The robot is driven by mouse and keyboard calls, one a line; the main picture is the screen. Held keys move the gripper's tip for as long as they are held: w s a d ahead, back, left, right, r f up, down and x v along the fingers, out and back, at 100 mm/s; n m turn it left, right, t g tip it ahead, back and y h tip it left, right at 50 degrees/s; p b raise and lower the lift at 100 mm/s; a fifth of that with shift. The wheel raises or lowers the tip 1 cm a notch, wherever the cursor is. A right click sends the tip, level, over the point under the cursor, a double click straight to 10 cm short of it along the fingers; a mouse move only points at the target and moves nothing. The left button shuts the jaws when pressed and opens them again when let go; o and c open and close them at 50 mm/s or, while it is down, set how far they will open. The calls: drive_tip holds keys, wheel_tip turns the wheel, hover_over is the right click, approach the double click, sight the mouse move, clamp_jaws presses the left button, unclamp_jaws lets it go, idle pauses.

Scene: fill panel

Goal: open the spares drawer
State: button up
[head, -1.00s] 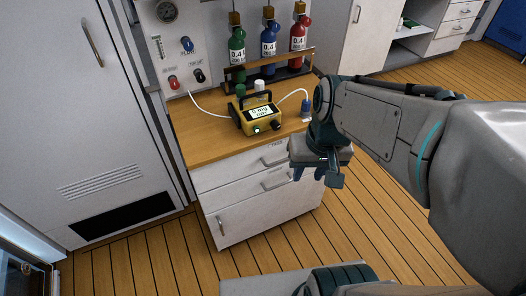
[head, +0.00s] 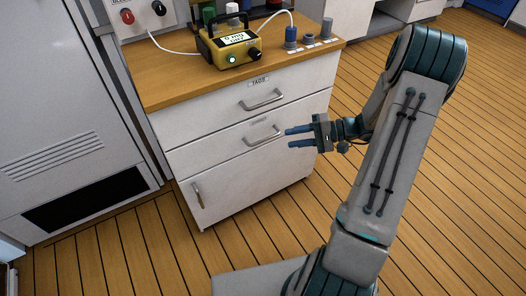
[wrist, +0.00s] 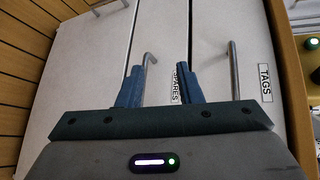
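The spares drawer (head: 215,137) is the middle front of the white cabinet and is closed flush. Its grey bar handle (head: 262,135) is near the drawer's right part. In the wrist view the SPARES label (wrist: 179,84) is partly hidden by my right finger. My gripper (head: 287,138) is open and empty, just right of the handle in the head view, fingers pointing at it. In the wrist view the handle (wrist: 147,78) shows between the fingertips (wrist: 158,80), close to the left finger. I cannot tell whether they touch.
The closed TAGS drawer (head: 232,88) is above, with its own handle (head: 262,100). A cupboard door with an upright handle (head: 198,194) is below. A yellow meter (head: 231,44) and a blue-capped item (head: 291,36) stand on the wooden top. The floor to the right is clear.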

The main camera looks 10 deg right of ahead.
sight(263, 140)
drive_tip(key=w+d+f+m+t+b, duration=0.1)
drive_tip(key=w+d+f+t+b, duration=0.1)
drive_tip(key=d+f+t, duration=0.3)
drive_tip(key=shift+g+y, duration=0.4)
drive_tip(key=shift+g, duration=0.5)
drive_tip(key=b+x, duration=0.1)
drive_tip(key=x, duration=0.4)
drive_tip(key=b+x, duration=0.1)
drive_tip(key=x, duration=0.4)
drive_tip(key=f+b+x, duration=0.1)
drive_tip(key=x, duration=0.4)
drive_tip(key=shift+s, duration=0.2)
drive_tip(key=shift+d, duration=0.1)
clamp_jaws()
